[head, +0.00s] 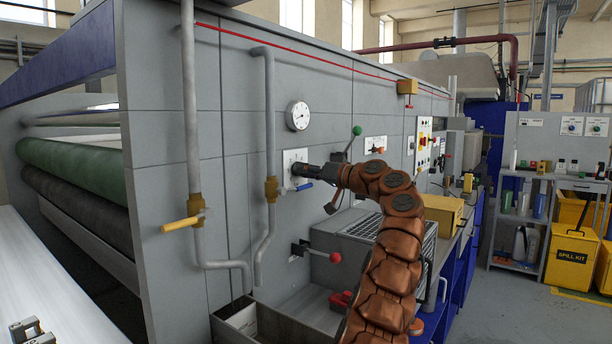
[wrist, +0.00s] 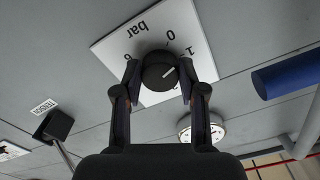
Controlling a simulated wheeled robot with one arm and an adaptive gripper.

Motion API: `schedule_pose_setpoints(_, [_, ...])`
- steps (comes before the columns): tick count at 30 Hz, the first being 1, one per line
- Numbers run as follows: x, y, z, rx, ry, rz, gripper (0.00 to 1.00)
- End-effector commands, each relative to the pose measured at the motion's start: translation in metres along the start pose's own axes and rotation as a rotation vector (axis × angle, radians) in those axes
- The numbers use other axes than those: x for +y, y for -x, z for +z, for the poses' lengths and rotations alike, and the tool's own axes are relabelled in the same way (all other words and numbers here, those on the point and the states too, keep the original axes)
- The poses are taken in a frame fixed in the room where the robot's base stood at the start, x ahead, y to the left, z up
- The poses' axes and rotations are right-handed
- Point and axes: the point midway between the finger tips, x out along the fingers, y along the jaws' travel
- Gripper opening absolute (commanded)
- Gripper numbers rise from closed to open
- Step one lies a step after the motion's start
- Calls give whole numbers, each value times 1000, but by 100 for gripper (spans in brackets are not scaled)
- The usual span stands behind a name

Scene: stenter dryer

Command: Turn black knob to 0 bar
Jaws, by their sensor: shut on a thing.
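The black knob (wrist: 158,72) sits on a white scale plate (wrist: 112,48) marked "bar", which appears upside down in the wrist view. Its white pointer line slants to the upper right, roughly towards the "1" mark and off the "0". My gripper (wrist: 160,76) is shut on the knob, one finger on each side. In the head view my gripper (head: 308,171) reaches the grey panel at the white plate (head: 294,157) and hides the knob there.
A round gauge (head: 298,116) is above the plate. A pipe with a blue valve handle (head: 297,188) is close by on the left. A green-knobbed lever (head: 356,131) and a red-knobbed lever (head: 335,257) stick out nearby. A yellow-handled valve (head: 182,224) is farther left.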

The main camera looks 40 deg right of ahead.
Motion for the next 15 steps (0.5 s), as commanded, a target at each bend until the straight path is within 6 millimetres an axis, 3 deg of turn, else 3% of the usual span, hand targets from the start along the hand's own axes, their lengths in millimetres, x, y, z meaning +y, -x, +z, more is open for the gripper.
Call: schedule_pose_setpoints(15, [2,-1,0,-1,384,-1,6])
